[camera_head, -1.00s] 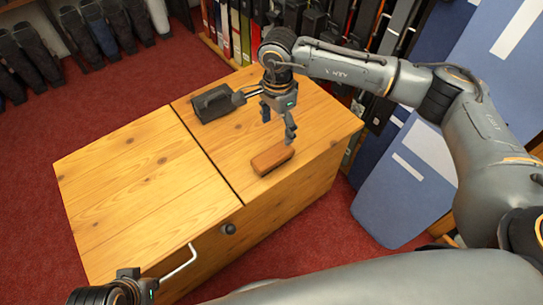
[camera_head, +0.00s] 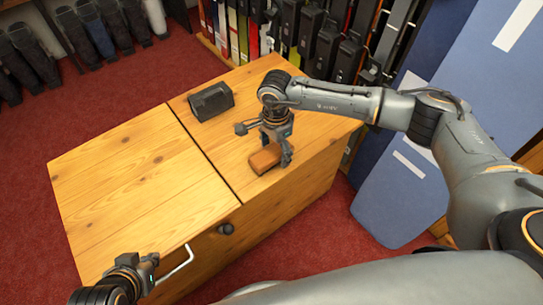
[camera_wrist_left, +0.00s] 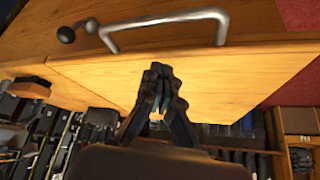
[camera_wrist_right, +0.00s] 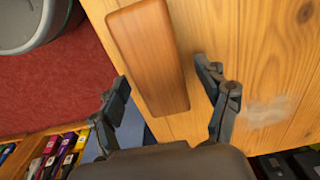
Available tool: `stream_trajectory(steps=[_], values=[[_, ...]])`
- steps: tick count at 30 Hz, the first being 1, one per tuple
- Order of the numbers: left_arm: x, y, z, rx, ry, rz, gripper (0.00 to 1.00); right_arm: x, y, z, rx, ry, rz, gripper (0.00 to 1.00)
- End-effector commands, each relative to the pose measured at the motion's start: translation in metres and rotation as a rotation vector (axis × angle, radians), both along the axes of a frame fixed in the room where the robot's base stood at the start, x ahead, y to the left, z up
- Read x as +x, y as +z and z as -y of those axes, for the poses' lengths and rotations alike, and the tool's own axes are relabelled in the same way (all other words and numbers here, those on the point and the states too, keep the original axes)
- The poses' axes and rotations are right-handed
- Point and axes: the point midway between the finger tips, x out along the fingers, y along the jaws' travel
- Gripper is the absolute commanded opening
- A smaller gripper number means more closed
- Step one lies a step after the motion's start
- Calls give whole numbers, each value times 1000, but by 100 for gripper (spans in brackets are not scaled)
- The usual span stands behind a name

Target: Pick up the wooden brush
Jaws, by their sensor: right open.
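The wooden brush (camera_head: 264,159) is an orange-brown rounded block lying on the bench top (camera_head: 135,180), near its front right. It fills the upper middle of the right wrist view (camera_wrist_right: 150,55). My right gripper (camera_head: 278,148) is just above the brush in the head view. In the right wrist view its open fingers (camera_wrist_right: 163,75) are on either side of the brush's near part, with gaps. Contact is not visible. My left gripper (camera_head: 152,264) is at the bench's near left edge, away from the brush. Its fingers (camera_wrist_left: 160,78) are together and hold nothing visible.
A metal handle (camera_head: 178,265) and a dark knob (camera_head: 225,228) are on the bench's front. Blue panels (camera_head: 405,190) stand to the right. The bench's left half is clear.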

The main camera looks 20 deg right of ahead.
Motion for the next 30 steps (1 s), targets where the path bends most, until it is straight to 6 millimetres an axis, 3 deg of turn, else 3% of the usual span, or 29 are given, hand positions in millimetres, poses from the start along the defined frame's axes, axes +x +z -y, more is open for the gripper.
stream_trajectory(steps=[3,12,25,30], values=[[0,0,0,0,0,-1,0,0,0,0,0,0,0,75],[0,0,0,0,0,-2,0,0,1,0,0,0,0,14],[-4,0,-1,4,2,-23,0,1,8,0,2,0,2,13],[-33,-8,-10,31,13,-153,0,1,28,0,2,0,2,13]])
